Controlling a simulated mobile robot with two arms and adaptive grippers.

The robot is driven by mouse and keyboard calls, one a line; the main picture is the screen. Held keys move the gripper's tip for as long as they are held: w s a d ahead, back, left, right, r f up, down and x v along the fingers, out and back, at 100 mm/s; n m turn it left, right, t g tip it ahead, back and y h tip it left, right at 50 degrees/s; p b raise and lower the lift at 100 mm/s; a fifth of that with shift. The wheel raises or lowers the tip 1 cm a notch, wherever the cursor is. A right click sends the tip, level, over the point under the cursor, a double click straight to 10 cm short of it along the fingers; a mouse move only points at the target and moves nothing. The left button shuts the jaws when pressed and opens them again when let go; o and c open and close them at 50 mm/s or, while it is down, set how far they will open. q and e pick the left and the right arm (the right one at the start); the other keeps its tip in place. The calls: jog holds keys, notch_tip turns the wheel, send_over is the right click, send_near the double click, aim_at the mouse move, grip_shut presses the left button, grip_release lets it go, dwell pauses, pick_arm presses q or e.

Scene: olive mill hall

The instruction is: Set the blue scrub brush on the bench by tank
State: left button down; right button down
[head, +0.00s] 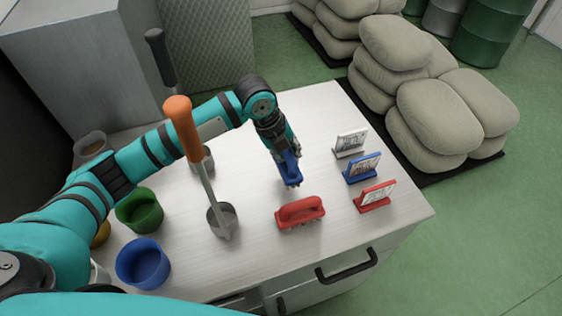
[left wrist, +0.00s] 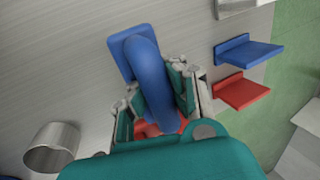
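The blue scrub brush (head: 290,172) is at the middle of the pale bench top (head: 255,125), beyond the red brush (head: 300,212). My left gripper (head: 287,153) reaches down onto it from above. In the left wrist view the blue brush (left wrist: 150,75) has its handle between the fingers of my left gripper (left wrist: 155,100), which look closed on it. Whether the brush touches the bench top is hard to tell. Part of the red brush (left wrist: 150,130) shows behind the fingers. My right gripper is not in view.
White (head: 350,143), blue (head: 361,168) and red (head: 375,197) sign stands line the right side. Green (head: 139,211) and blue (head: 143,264) cups stand left. Sacks (head: 440,110) lie beyond the bench.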

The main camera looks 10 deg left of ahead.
pick_arm(q)
jog(key=shift+f, duration=0.65)
notch_tip(320, 180, down, 2)
jog(key=shift+f+p, duration=0.15)
jog(key=shift+p, duration=0.35)
jog(key=shift+f, duration=0.3)
jog(key=c, duration=2)
grip_release()
jog(key=shift+f, duration=0.2)
jog(key=o, duration=0.6)
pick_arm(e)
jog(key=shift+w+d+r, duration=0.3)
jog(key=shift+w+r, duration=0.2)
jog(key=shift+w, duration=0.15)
